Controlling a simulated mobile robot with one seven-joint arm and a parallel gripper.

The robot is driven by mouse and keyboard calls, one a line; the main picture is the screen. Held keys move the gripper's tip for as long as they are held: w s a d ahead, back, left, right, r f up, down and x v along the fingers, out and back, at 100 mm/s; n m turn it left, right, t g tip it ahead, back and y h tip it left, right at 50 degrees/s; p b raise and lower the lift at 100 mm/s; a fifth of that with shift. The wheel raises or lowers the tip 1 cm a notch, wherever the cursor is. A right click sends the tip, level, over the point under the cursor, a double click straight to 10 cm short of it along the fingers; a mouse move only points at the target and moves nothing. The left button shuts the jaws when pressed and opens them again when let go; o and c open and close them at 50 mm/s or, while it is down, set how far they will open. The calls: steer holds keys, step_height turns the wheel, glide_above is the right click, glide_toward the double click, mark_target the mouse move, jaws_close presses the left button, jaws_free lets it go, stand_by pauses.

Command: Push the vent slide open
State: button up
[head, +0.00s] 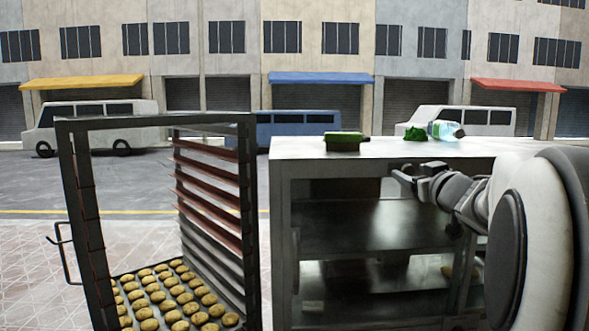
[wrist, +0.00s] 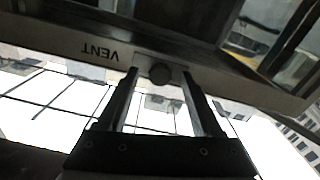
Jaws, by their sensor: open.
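The vent slide's dark round knob (wrist: 160,74) shows in the wrist view, on a metal bar (wrist: 205,62) with the upside-down word VENT to the left of the knob. My gripper (wrist: 160,82) is open, with one finger on each side of the knob. I cannot tell whether either finger touches it. In the head view my gripper (head: 404,178) is at the front of the metal cabinet (head: 283,200), just below its top. The knob and lettering cannot be made out there.
A green-topped block (head: 343,143), a green bunch (head: 416,133) and a bottle (head: 446,131) are on the cabinet top. A tall rack (head: 250,215) stands on the left, with buns (head: 165,297) on its low tray. The cabinet's shelves are below my gripper.

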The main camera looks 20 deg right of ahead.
jaws_close()
stand_by(0.4)
stand_by(1.1)
